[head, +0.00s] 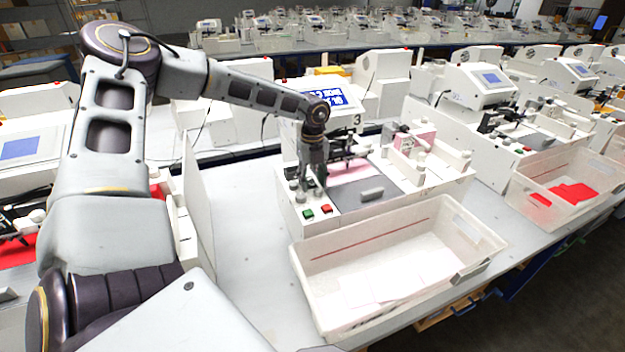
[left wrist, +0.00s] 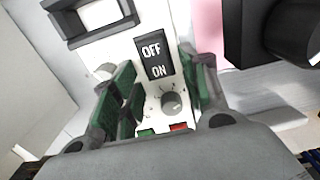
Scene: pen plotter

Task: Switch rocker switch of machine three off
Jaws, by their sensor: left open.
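Machine three (head: 392,203) stands in the middle of the head view, marked with a "3". Its black rocker switch (left wrist: 154,58), labelled OFF and ON, shows in the left wrist view on a white panel. I cannot tell which side is pressed in. In the head view the switch is hidden by my left gripper (head: 313,182), which points down over the machine's left control panel. In the left wrist view the left gripper (left wrist: 158,80) is open and empty, with its green-padded fingers to either side of the switch. My right gripper is not in view.
A grey knob (left wrist: 172,103) sits below the switch. A green button (head: 308,214) and a red button (head: 327,209) are at the panel's front. A white bin (head: 462,225) holding pale sheets stands before the machine. Similar machines stand on both sides.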

